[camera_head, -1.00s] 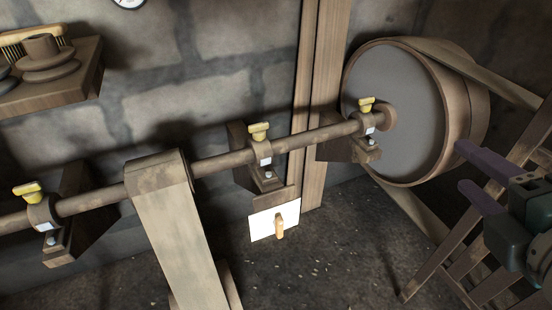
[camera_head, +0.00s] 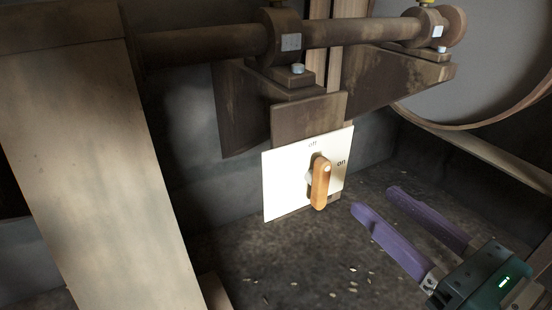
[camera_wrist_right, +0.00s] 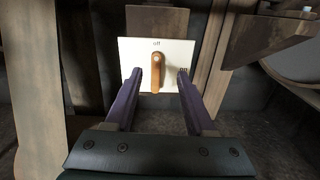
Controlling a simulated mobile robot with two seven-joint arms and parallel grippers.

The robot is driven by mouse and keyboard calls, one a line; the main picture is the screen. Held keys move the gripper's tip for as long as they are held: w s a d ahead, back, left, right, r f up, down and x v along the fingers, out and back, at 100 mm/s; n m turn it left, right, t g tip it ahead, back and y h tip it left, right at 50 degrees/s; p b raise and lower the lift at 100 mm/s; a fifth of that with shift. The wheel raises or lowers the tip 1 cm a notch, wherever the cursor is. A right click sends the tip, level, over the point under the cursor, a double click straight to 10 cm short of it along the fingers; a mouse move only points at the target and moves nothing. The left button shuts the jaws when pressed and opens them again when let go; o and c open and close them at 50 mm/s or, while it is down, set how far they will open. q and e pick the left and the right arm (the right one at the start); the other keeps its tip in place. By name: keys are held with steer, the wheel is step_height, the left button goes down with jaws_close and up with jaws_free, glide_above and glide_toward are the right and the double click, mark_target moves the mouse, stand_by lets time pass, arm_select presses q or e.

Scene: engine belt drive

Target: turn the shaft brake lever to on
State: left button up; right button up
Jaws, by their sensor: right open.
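The shaft brake lever (camera_head: 320,184) is an orange-brown handle on a white plate (camera_head: 283,188) below the shaft. The plate reads "off" at the top and "on" at the right. The handle hangs roughly downward from its pivot. My right gripper (camera_head: 374,199) is open and empty, to the right of the lever and apart from it, with purple fingers pointing toward the plate. In the right wrist view the lever (camera_wrist_right: 158,72) shows between and beyond the two fingertips (camera_wrist_right: 159,78). My left gripper is not in view.
The horizontal shaft (camera_head: 200,43) with its bearing blocks runs above the plate. A thick wooden post (camera_head: 95,150) stands at the left. A large pulley wheel (camera_head: 490,60) and its belt are at the upper right.

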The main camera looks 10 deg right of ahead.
mark_target(327, 173)
steer(key=shift+n, duration=0.4)
steer(key=x, duration=0.3)
steer(key=f+b+x, duration=0.1)
steer(key=x, duration=0.2)
steer(key=b+x, duration=0.1)
steer(key=x, duration=0.3)
steer(key=shift+s+a+f, duration=0.15)
steer(key=shift+a+f, duration=0.05)
steer(key=shift+a, duration=0.1)
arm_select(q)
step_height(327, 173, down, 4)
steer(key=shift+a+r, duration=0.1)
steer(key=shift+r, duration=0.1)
arm_select(e)
jaws_close()
